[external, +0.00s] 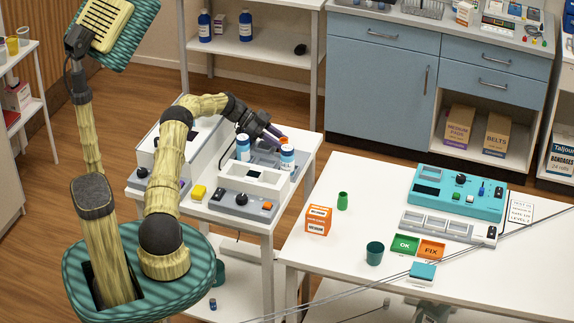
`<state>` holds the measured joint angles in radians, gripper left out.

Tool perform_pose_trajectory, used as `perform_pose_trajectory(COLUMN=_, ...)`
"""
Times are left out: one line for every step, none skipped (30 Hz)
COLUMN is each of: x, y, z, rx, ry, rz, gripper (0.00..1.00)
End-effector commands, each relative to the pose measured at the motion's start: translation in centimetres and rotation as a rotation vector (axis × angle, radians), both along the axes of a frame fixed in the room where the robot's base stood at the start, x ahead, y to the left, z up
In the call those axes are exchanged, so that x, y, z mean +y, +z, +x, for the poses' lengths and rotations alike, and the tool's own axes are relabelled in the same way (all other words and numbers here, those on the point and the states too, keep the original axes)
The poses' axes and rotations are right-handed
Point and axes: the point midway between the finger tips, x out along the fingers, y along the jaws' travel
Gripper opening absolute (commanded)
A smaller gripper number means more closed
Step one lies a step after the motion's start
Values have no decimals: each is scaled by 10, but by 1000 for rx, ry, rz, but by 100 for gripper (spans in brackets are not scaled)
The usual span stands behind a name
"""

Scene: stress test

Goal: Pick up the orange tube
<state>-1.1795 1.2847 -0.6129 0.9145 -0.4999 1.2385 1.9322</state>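My gripper (277,140) reaches over the back of the small white table, its purple fingers pointing down to the right. A small orange patch (284,141) shows at the fingertips, just behind a white bottle with a blue cap (287,160). It may be the orange tube, but it is too small and too covered to tell. I cannot tell whether the fingers touch it or are closed on it. A second blue-capped bottle (243,148) stands left of the fingers.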

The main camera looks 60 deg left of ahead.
Motion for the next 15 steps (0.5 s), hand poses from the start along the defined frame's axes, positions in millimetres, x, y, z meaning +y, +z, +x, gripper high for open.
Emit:
perform_pose_trajectory(x=0, y=0, z=0, rx=0, ry=0, rz=0, gripper=12)
perform_pose_trajectory(x=0, y=0, z=0, rx=0, ry=0, rz=0, gripper=6)
perform_pose_trajectory(x=0, y=0, z=0, rx=0, ry=0, rz=0, gripper=6)
perform_pose_trajectory(x=0, y=0, z=0, rx=0, ry=0, rz=0, gripper=6)
perform_pose_trajectory(x=0, y=0, z=0, rx=0, ry=0, rz=0, gripper=6)
perform_pose_trajectory(x=0, y=0, z=0, rx=0, ry=0, rz=0, gripper=6)
perform_pose_trajectory(x=0, y=0, z=0, rx=0, ry=0, rz=0, gripper=6)
perform_pose_trajectory(x=0, y=0, z=0, rx=0, ry=0, rz=0, gripper=6)
perform_pose_trajectory(x=0, y=0, z=0, rx=0, ry=0, rz=0, gripper=6)
perform_pose_trajectory(x=0, y=1, z=0, rx=0, ry=0, rz=0, gripper=6)
perform_pose_trajectory(x=0, y=2, z=0, rx=-1, ry=0, rz=1, gripper=6)
perform_pose_trajectory(x=0, y=4, z=0, rx=-2, ry=0, rz=2, gripper=6)
perform_pose_trajectory(x=0, y=6, z=0, rx=-2, ry=0, rz=2, gripper=6)
perform_pose_trajectory(x=0, y=9, z=0, rx=-2, ry=-1, rz=2, gripper=6)
perform_pose_trajectory(x=1, y=13, z=0, rx=-2, ry=0, rz=3, gripper=6)
